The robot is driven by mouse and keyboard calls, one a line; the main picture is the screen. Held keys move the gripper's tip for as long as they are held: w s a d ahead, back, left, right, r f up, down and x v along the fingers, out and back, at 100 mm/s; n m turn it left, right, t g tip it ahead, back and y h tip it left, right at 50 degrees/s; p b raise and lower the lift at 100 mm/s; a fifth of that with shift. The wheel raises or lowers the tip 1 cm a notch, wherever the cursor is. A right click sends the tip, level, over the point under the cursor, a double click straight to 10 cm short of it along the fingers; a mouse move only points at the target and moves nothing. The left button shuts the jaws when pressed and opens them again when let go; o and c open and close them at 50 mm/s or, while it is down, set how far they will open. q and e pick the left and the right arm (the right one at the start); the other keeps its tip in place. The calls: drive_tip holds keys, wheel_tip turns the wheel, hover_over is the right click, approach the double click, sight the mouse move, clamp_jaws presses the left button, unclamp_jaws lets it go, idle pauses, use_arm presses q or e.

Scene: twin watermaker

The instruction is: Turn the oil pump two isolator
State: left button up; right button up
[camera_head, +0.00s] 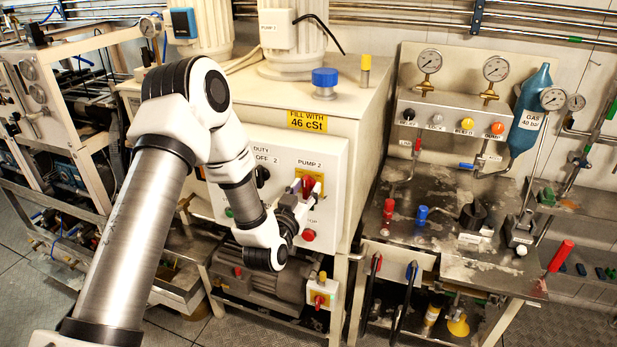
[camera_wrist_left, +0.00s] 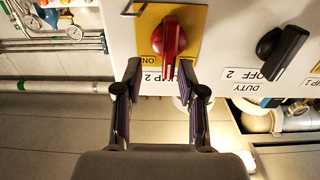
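My left gripper (camera_wrist_left: 160,70) is open in front of the panel. The bar points roughly up and down in the wrist view. My right gripper is not in view.
A black DUTY selector (camera_wrist_left: 281,50) sits beside the isolator. A red button (camera_head: 308,235) is below it on the panel. A motor (camera_head: 262,282) is underneath. A workbench with gauges and valves (camera_head: 455,230) stands to the right.

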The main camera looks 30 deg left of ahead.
use_arm(q)
drive_tip(key=shift+w+a, duration=0.75)
drive_tip(key=shift+a, duration=0.05)
drive_tip(key=shift+a+f, duration=0.1)
drive_tip(key=shift+a, duration=0.1)
drive_tip(key=shift+d, duration=0.35)
drive_tip(key=shift+c, duration=0.6)
drive_tip(key=shift+w+d, duration=0.1)
drive_tip(key=shift+d, duration=0.05)
drive_tip(key=c, duration=0.6)
drive_tip(key=shift+a, duration=0.2)
clamp_jaws()
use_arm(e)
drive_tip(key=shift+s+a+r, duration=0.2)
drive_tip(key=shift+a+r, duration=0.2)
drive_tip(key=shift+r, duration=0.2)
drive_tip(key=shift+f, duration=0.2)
